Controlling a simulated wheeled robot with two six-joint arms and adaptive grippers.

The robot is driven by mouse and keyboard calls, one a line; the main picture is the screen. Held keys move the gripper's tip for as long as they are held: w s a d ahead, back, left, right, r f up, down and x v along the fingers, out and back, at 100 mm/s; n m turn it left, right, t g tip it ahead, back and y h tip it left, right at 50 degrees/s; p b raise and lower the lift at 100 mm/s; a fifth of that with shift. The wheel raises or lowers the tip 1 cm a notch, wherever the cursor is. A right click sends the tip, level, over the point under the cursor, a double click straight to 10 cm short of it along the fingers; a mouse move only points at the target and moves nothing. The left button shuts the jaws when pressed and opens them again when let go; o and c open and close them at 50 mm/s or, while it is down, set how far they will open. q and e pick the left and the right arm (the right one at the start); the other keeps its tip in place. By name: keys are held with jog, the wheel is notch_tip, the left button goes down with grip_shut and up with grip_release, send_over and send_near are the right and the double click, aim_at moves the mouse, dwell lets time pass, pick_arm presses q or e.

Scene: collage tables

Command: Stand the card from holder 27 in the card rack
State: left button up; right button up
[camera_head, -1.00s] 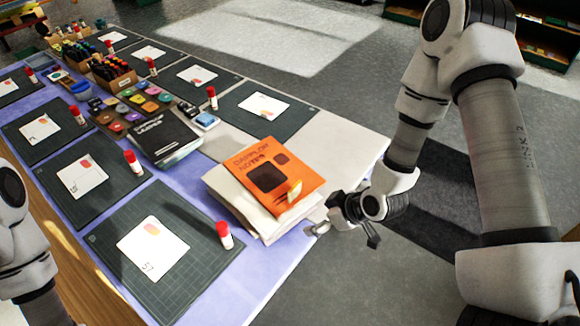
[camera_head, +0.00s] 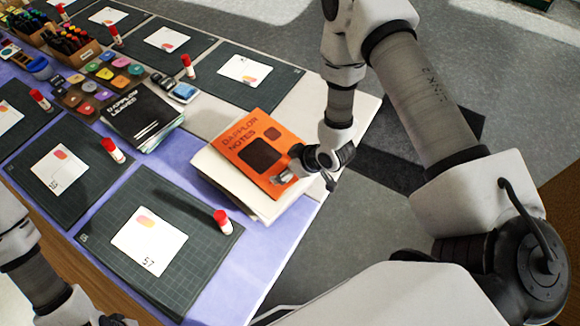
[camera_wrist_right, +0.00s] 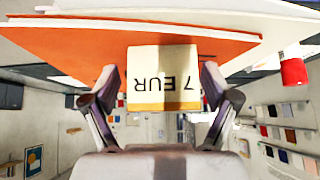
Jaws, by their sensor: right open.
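My right gripper (camera_head: 303,180) is at the lower right corner of the orange "Dapplor Notes" book (camera_head: 240,137). In the right wrist view its open fingers (camera_wrist_right: 160,78) stand on either side of a small cream card (camera_wrist_right: 161,62) marked "7 EUR", in front of the orange cover; I see a gap at each side. In the head view the gripper hides this card. A white card (camera_head: 150,236), with a number that looks like 57 or 27, lies on the nearest dark mat (camera_head: 185,215). My left gripper's fingers are out of frame. I cannot make out a card rack or holder number.
A glue stick with a red cap (camera_head: 222,222) stands on the nearest mat. The orange book lies on a white stack (camera_head: 215,180) near the table's right edge. A black book (camera_head: 135,112) and several ink pads (camera_head: 118,70) lie farther back. The floor right of the table is clear.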

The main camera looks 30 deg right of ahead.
jog(key=shift+s+r, duration=0.3)
jog(key=shift+s, duration=0.15)
jog(key=c, duration=0.9)
jog(key=shift+w+f, duration=0.1)
jog(key=shift+w, duration=0.1)
jog(key=shift+c, duration=0.2)
